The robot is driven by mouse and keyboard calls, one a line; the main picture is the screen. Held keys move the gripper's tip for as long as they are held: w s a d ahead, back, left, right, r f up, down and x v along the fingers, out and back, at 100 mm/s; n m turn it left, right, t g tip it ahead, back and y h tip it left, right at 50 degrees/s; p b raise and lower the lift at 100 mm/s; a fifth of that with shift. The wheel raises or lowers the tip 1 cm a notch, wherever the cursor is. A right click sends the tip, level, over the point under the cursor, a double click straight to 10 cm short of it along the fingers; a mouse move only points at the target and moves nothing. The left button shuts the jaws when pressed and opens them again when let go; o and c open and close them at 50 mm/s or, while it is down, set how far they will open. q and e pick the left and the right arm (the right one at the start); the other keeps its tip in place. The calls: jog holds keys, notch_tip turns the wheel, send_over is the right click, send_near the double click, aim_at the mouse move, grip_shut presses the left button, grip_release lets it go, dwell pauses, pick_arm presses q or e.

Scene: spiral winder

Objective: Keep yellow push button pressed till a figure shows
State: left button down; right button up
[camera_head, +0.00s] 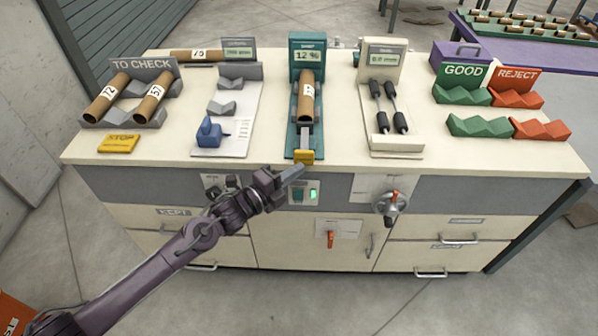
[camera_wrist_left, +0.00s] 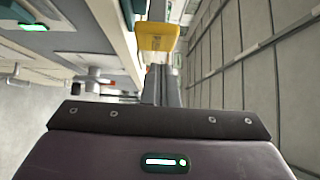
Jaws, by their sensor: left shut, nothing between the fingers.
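The yellow push button (camera_head: 304,156) sits at the front end of a teal device (camera_head: 292,100) in the middle of the bench. A brown tube (camera_head: 306,98) lies in that device, and its display (camera_head: 307,56) reads "12 %". My left gripper (camera_head: 301,169) is shut and empty, with its tips at the button's front lower edge. In the left wrist view the button (camera_wrist_left: 157,37) appears just beyond the shut fingertips (camera_wrist_left: 161,72); I cannot tell whether they touch it. My right gripper is not in view.
A "TO CHECK" rack (camera_head: 141,68) with two tubes stands at the left, near a yellow "STOP" plate (camera_head: 119,144). Green (camera_head: 462,95) and red (camera_head: 515,98) racks at the right are empty.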

pick_arm(q)
jog(key=b+v, duration=0.1)
jog(key=v, duration=0.8)
jog(key=shift+f, duration=0.15)
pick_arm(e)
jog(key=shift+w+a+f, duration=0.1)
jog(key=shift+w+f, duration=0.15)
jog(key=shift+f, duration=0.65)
pick_arm(q)
jog(key=shift+w+a, duration=0.1)
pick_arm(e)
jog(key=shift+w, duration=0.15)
